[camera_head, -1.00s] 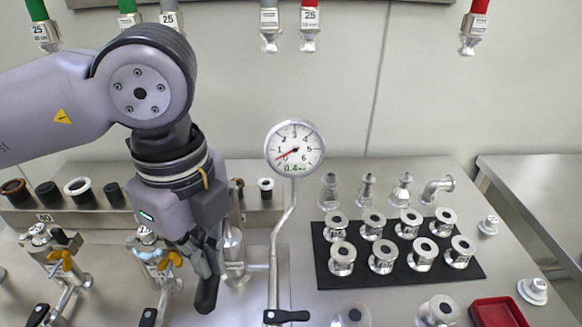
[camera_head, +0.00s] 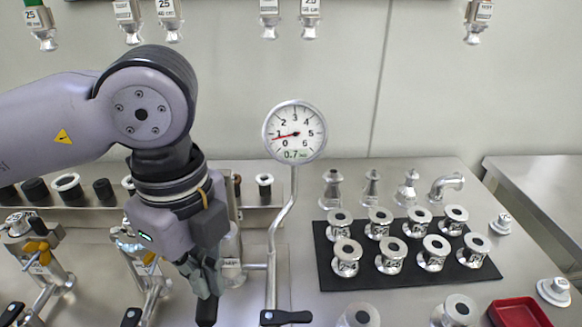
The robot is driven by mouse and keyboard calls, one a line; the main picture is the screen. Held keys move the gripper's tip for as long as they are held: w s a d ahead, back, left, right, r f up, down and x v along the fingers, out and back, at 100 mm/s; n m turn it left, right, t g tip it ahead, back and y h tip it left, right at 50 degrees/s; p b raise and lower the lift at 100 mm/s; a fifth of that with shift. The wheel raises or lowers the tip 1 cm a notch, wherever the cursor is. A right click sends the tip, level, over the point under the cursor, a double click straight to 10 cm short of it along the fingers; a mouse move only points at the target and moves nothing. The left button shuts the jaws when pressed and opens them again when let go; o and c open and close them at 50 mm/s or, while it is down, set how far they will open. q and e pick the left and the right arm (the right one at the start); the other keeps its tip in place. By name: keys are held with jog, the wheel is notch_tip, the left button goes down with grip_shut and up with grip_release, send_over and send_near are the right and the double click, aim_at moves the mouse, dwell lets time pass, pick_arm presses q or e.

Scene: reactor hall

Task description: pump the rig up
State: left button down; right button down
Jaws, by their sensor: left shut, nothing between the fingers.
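The round pressure gauge (camera_head: 295,131) stands on a bent metal pipe (camera_head: 272,262). Its display reads 0.7 and its red needle points left, near the 1. A black-handled lever (camera_head: 285,316) crosses the pipe's foot. My left gripper (camera_head: 207,290) points down left of the pipe, shut with nothing in its fingers. A black handle-like part (camera_head: 207,313) shows right below its fingertips; I cannot tell whether they touch. A clear-and-metal cylinder (camera_head: 232,268) is partly hidden behind the gripper. My right gripper is not in view.
Valves with orange levers (camera_head: 38,250) and black handles stand at the left. A rack (camera_head: 255,213) with rings and plugs runs behind. A black mat (camera_head: 325,272) holds several flanged fittings at the right. A red tray (camera_head: 520,311) lies at the lower right.

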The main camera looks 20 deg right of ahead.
pick_arm(q)
jog(key=shift+r+p, duration=1.45)
jog(key=shift+r, duration=1.7)
